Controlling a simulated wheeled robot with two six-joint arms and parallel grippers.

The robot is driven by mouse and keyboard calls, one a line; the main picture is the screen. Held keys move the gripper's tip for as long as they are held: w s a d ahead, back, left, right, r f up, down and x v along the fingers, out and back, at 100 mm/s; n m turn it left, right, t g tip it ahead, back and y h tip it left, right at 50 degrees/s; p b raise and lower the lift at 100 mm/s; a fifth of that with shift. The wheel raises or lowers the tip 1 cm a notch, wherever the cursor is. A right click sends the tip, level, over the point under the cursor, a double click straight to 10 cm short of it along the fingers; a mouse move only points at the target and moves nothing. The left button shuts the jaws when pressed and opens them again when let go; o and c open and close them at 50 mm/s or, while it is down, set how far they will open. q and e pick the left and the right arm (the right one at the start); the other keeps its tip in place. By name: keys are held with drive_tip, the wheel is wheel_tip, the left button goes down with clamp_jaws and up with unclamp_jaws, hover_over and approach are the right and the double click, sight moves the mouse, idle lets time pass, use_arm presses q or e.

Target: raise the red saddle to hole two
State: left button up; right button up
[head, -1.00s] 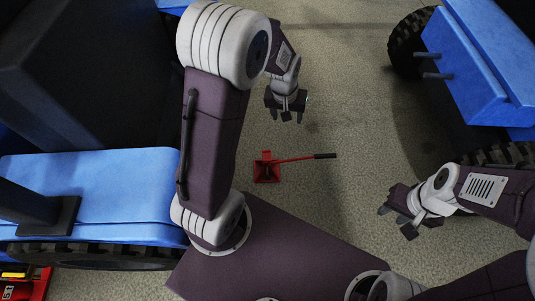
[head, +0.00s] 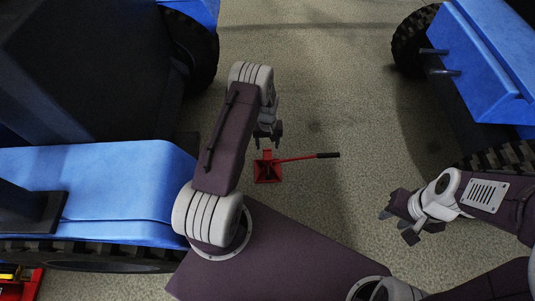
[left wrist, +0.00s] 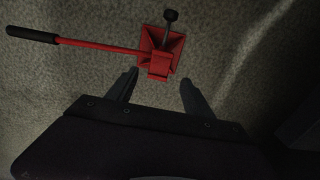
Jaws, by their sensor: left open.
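A small red stand (head: 268,171) is on the floor between the blue vehicles, with a square base and a raised red block on top (left wrist: 160,66), probably the saddle. A thin red bar with a black grip (head: 327,155) reaches out to the right from it. In the left wrist view a dark knob on a short rod (left wrist: 170,16) sticks out of the stand. I cannot make out any holes. My left gripper (head: 267,142) is open and empty, its fingers (left wrist: 158,86) pointing at the stand, apart from it. My right gripper (head: 397,226) is open and empty at the right.
Blue vehicles with black tyres stand at left (head: 100,185) and right (head: 480,70). Two pegs (head: 440,71) jut from the right one. A red object (head: 20,285) lies at the lower left.

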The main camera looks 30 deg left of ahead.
sight(268, 155)
use_arm(q)
wheel_tip(268, 155, down, 7)
drive_tip(key=b, duration=0.4)
drive_tip(key=shift+c, duration=0.3)
clamp_jaws()
drive_tip(key=shift+r, duration=0.15)
